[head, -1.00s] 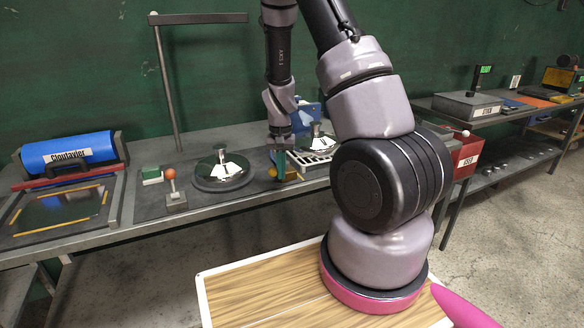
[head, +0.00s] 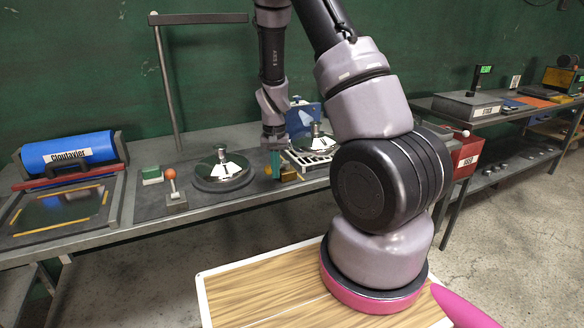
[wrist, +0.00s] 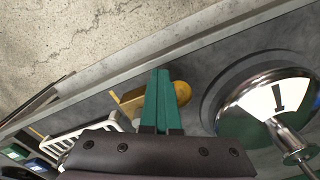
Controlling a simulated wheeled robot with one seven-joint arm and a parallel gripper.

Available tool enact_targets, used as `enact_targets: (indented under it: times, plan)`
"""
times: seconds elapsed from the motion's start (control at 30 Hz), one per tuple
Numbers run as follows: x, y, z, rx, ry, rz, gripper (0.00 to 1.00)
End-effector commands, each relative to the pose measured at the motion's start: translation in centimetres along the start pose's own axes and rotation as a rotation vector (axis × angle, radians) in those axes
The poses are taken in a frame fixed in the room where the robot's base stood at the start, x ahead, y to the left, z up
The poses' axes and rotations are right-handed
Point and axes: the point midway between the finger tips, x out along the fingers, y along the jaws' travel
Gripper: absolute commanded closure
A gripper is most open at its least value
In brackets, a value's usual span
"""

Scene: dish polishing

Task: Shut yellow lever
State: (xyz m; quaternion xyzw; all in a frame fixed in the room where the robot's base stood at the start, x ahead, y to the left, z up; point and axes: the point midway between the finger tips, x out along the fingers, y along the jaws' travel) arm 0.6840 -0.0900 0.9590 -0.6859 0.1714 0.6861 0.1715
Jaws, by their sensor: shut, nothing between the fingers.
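The yellow lever (wrist: 182,92) lies low by the front edge of the bench in the wrist view. Its rounded end shows on one side of my fingers and its wider part on the other; the fingers hide the middle. In the head view the lever (head: 290,174) shows just right of my fingertips, with a small yellow bit to their left. My gripper (head: 276,176) points down over it, its green fingers together and empty; it also shows in the wrist view (wrist: 161,72). I cannot tell whether the fingers touch the lever.
A round polishing plate with a shiny dome (head: 222,168) stands left of my gripper. An orange-knobbed stick (head: 171,175) is further left. A white rack (head: 308,158) stands close on the right. The bench's front edge (wrist: 150,62) runs near my fingertips.

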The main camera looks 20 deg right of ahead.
Motion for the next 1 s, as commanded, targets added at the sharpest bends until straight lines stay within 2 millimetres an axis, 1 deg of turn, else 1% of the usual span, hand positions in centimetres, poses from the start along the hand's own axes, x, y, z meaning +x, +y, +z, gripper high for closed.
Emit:
enact_targets:
  times: [0.2, 0.57, 1.0]
  plan:
    - [0.0, -0.9, -0.3, -0.001, 0.000, 0.000, 1.00]
    - [0.0, -1.0, -0.3, -0.001, 0.000, 0.000, 1.00]
    - [0.0, -2.3, -1.0, -0.001, 0.000, 0.000, 1.00]
